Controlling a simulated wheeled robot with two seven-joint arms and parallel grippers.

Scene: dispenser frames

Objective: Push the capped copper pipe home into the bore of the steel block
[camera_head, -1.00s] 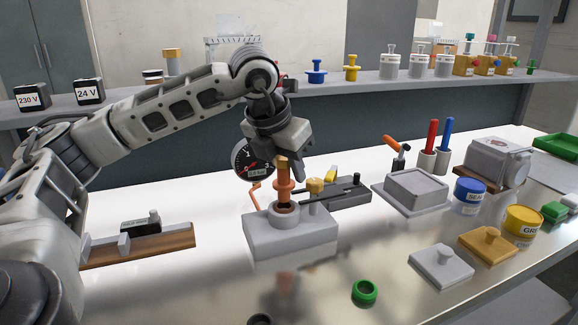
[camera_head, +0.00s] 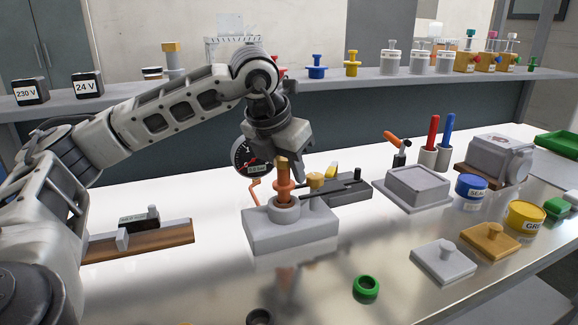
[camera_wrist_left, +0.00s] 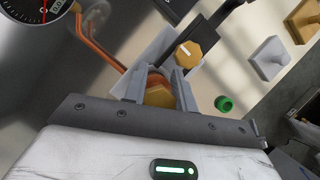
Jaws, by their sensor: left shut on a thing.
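The steel block (camera_head: 290,235) stands on the bench, with a raised collar (camera_head: 285,212) around its bore. The copper pipe (camera_head: 284,190) stands upright in the collar, with a flange partway up and a brass-coloured cap at its top. My left gripper (camera_head: 284,160) comes down from above and is shut on the pipe's cap. In the left wrist view the cap (camera_wrist_left: 158,95) sits between the two grey fingers. How deep the pipe's lower end sits is hidden inside the block. My right gripper is not in view.
A pressure gauge (camera_head: 243,158) and a thin bent copper tube (camera_head: 254,192) stand behind the block. A yellow knob (camera_head: 315,180) is close on its right. A green ring (camera_head: 366,288) lies in front right.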

